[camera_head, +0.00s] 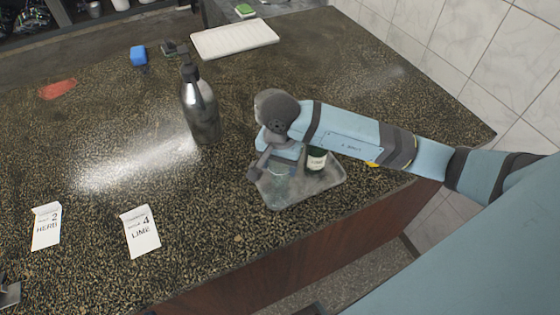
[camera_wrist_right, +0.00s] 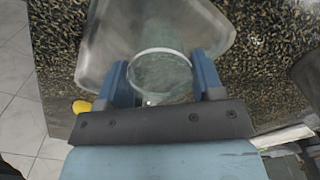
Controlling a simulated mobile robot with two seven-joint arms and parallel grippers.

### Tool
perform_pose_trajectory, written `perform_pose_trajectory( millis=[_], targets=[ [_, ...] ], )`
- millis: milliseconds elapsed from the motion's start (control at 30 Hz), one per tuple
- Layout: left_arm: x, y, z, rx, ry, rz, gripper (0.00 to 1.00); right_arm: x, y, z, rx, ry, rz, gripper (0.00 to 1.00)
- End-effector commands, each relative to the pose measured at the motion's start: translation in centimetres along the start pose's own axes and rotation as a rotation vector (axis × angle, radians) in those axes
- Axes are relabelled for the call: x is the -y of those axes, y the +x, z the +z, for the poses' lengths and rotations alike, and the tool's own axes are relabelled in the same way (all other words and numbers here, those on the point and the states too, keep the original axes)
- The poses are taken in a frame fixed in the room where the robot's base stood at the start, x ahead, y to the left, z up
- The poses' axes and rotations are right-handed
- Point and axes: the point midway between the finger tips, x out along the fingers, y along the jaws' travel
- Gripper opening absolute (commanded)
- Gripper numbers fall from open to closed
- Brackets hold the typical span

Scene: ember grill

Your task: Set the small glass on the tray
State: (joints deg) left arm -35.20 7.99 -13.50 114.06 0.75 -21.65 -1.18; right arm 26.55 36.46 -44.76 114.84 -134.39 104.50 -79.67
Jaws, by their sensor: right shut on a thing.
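The tray (camera_head: 325,184) is a shallow, greyish see-through piece near the counter's front right edge; its rim also shows in the wrist view (camera_wrist_right: 95,55). My right gripper (camera_head: 272,178) is over the tray's left part. In the wrist view its two blue fingers (camera_wrist_right: 163,82) are shut on the small clear glass (camera_wrist_right: 160,72), one on each side. The glass is within the tray's outline, with its round rim toward the camera. I cannot tell whether its base touches the tray. In the head view my gripper mostly hides the glass.
A small dark bottle with a white label (camera_head: 317,160) is at the tray's back, partly behind my right arm. A large grey bottle (camera_head: 201,110) stands left of the tray. Cards reading HERB (camera_head: 46,228) and LIME (camera_head: 141,232) are at left. A white board (camera_head: 235,39) lies behind.

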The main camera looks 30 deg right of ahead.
Motion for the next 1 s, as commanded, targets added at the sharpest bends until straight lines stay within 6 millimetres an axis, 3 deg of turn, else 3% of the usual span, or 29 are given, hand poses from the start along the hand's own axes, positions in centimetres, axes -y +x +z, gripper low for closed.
perform_pose_trajectory(
  millis=[100,133,233,667,1000],
  targets=[
    [0.0,0.3,0.4,-0.001,0.0,0.0,0.0,0.0,0.4,0.0,-0.001,0.0,-0.001,0.35],
    [0.0,0.3,0.4,-0.001,0.0,0.0,0.0,0.0,0.4,0.0,-0.001,0.0,-0.001,0.63],
    [0.0,0.2,0.2,-0.001,0.0,0.0,0.0,0.0,0.3,0.0,0.0,0.001,-0.001,0.86],
    [0.1,0.0,-0.2,-0.007,0.0,-0.001,0.0,0.1,-0.7,-0.1,-0.002,0.0,-0.002,0.86],
    [0.1,0.7,1.0,-0.002,0.0,-0.001,0.0,0.1,-7.8,-0.1,-0.005,-0.001,-0.005,0.86]
  ],
)
